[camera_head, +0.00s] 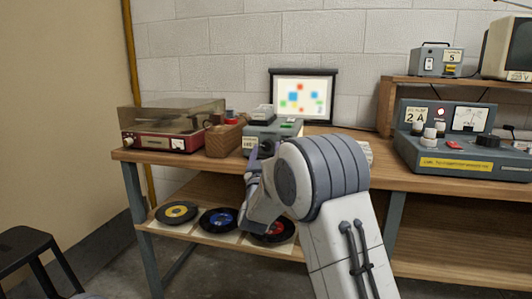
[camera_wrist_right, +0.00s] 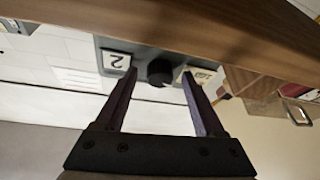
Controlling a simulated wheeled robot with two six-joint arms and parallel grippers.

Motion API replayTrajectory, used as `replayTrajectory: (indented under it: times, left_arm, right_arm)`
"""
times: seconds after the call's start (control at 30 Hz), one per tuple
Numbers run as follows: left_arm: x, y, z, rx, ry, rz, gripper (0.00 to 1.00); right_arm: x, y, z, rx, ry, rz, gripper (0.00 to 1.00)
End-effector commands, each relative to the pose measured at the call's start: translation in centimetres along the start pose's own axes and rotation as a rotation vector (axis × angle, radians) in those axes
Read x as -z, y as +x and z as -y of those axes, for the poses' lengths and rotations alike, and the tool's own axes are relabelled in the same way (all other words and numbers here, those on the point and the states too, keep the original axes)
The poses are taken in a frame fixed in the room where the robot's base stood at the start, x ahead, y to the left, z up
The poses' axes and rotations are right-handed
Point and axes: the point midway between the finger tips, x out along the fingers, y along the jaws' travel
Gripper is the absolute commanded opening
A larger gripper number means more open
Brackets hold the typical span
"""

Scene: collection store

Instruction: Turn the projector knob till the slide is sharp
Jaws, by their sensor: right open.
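The grey projector (camera_head: 287,131) stands on the wooden bench, its lower front partly hidden by my right arm. Its dark round knob (camera_wrist_right: 160,72) shows in the right wrist view, between a label with a 2 and another label. My right gripper (camera_wrist_right: 158,80) is open, one finger on each side of the knob in the picture. I cannot tell whether the fingers touch it. In the head view the right gripper (camera_head: 252,156) is just in front of the projector. The screen (camera_head: 303,97) behind shows coloured patches with soft, blurred edges. My left gripper is out of view.
A red record player (camera_head: 160,139) and a wooden box (camera_head: 223,139) stand left of the projector. A grey control unit (camera_head: 465,151) stands at the right. Records (camera_head: 177,213) lie on the lower shelf. A dark stool (camera_head: 32,247) stands at the left.

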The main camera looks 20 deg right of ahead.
Motion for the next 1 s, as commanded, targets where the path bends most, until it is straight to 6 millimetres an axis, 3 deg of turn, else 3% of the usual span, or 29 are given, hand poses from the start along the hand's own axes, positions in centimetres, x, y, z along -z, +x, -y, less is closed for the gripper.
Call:
replayTrajectory:
  times: [0.2, 0.27, 0.4, 0.57, 0.8, 1.0]
  left_arm:
    - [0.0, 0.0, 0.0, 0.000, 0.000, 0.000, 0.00]
    - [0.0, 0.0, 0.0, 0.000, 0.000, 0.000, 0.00]
    - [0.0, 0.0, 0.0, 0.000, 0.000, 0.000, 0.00]
    - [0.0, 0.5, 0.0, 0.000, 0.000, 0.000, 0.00]
    - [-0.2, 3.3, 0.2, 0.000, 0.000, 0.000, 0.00]
    - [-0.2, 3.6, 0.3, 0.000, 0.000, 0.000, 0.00]
  right_arm:
    - [0.0, 0.1, 0.0, 0.000, 0.000, 0.000, 0.71]
    - [0.0, 0.0, 0.0, 0.000, 0.000, 0.000, 0.51]
    - [0.0, 0.0, 0.0, 0.000, 0.000, -0.001, 0.00]
    - [-0.1, -0.1, 0.1, -0.006, 0.018, -0.003, 0.00]
    - [-0.3, -0.1, 0.5, -0.095, 0.228, -0.017, 0.00]
    - [0.0, 0.0, 0.4, -0.136, 0.324, -0.020, 0.00]
